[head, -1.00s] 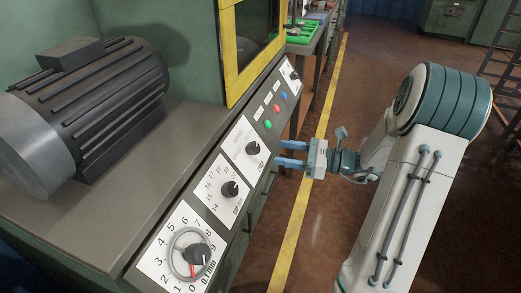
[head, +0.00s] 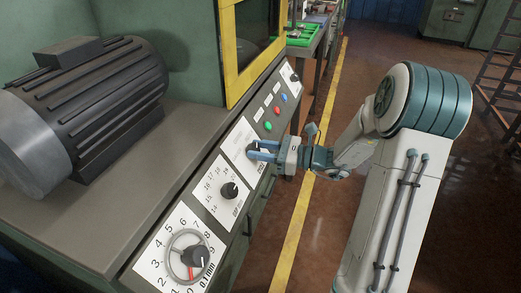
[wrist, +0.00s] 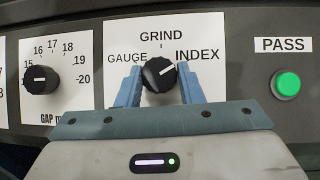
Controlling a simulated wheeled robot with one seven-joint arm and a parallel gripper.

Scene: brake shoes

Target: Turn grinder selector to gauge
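The grinder selector (wrist: 159,74) is a black knob on a white plate (wrist: 209,28) marked GAUGE, GRIND and INDEX. In the wrist view its white pointer line is tilted up to the right, toward INDEX. My gripper (wrist: 159,86) has its two blue fingers on either side of the knob, with small gaps visible, so it looks open around it. In the head view my gripper (head: 262,151) reaches the panel from the right, and its fingers partly hide the selector.
A gap knob (wrist: 40,80) sits left of the selector, and a green PASS button (wrist: 288,84) sits right of it. A large dial (head: 188,254) is lower on the panel. A grey motor (head: 90,105) lies on the machine top.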

